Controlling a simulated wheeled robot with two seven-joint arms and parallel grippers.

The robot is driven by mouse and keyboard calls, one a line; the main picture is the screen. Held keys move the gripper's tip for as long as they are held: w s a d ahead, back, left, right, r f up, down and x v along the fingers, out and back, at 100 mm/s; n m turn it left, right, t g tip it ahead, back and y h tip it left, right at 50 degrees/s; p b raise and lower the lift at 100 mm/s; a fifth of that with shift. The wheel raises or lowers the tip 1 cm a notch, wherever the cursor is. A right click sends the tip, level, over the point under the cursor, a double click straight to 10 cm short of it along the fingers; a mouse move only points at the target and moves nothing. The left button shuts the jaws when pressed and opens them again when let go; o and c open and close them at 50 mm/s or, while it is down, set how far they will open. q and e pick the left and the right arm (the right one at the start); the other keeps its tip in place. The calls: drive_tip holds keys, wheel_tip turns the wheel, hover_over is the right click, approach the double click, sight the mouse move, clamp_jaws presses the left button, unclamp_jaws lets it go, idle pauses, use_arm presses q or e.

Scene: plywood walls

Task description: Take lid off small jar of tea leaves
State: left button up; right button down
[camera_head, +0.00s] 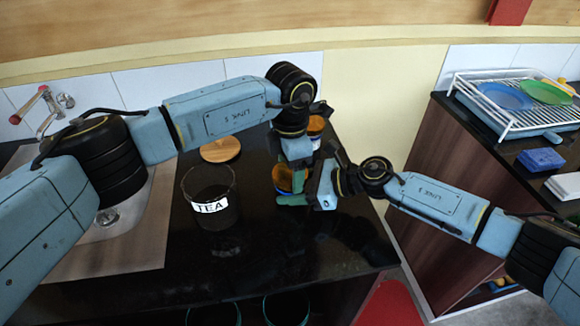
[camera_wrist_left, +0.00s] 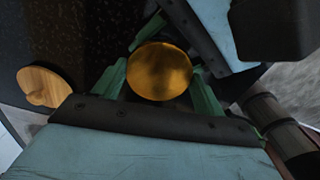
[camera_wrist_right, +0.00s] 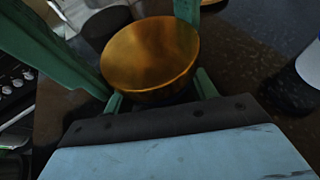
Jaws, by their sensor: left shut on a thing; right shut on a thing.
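The small jar (camera_wrist_right: 150,97) is mostly hidden between my two grippers; its dark body shows under the lid in the right wrist view. Its round golden-brown lid (camera_head: 283,179) also shows in the left wrist view (camera_wrist_left: 160,70) and the right wrist view (camera_wrist_right: 150,52). My left gripper (camera_wrist_left: 160,85) reaches in from behind, its green fingers on either side of the lid, and is shut on it. My right gripper (camera_wrist_right: 160,95) comes from the right, its fingers lower, and is shut on the jar body. Whether the lid is clear of the rim cannot be told.
A big glass jar labelled TEA (camera_head: 209,207) stands open to the left on the dark counter (camera_head: 250,265). A round wooden lid (camera_head: 221,150) lies behind it. Another jar with an orange-brown top (camera_head: 315,125) stands behind my grippers. The sink area is at left; the counter's front is clear.

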use_arm(q)
drive_tip(key=shift+n, duration=0.8)
drive_tip(key=shift+w, duration=0.1)
drive_tip(key=o, duration=1.1)
drive_tip(key=shift+r, duration=0.15)
